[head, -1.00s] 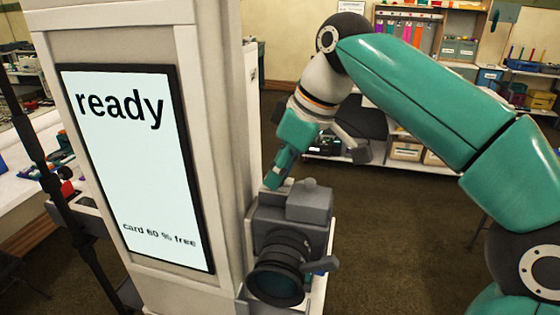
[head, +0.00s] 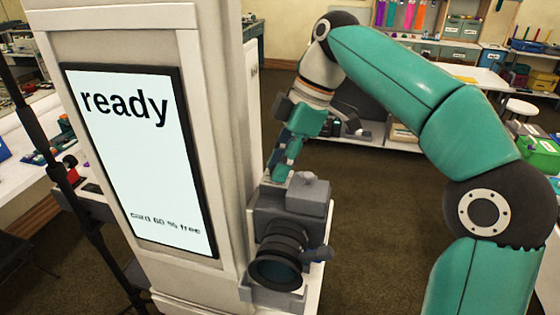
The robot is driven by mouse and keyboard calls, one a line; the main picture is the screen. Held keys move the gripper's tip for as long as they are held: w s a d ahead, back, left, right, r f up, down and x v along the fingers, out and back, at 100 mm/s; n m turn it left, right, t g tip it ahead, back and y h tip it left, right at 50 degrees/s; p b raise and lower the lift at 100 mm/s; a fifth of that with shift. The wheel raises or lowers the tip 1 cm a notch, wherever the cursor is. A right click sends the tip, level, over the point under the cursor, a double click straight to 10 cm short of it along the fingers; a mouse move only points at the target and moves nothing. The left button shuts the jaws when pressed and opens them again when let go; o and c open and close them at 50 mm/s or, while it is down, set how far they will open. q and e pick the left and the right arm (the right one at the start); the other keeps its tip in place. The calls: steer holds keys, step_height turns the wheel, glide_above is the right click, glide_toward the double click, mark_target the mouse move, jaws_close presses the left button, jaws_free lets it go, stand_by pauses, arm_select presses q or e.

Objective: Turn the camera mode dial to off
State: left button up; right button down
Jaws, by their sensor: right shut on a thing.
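The grey camera (head: 290,205) sits on a pale stand beside the booth column, its dark lens facing toward me and a lever jutting right from the lens. My right gripper (head: 280,174) comes down from above and behind onto the camera's top left. It is shut on the mode dial, which its fingers hide, so the dial's setting cannot be read. The booth screen (head: 142,155) reads "ready" and "card 60 % free". My left gripper is not in view.
The booth column (head: 215,120) stands close to the left of the camera and gripper. A thin dark pole (head: 45,150) stands at the far left, before a cluttered white table. Open carpet (head: 370,220) lies to the right. Shelves with bins line the back.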

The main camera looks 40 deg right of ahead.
steer(key=shift+r, duration=0.1)
stand_by(0.3)
steer(key=c, duration=1)
jaws_free()
steer(key=shift+o, duration=0.2)
steer(key=shift+d+r, duration=0.3)
steer(key=shift+r, duration=0.35)
steer(key=shift+s+d+r, duration=0.25)
steer(key=shift+d+r, duration=0.4)
steer(key=shift+d, duration=0.25)
steer(key=s+d, duration=0.3)
steer(key=d, duration=0.7)
steer(key=shift+s, duration=0.2)
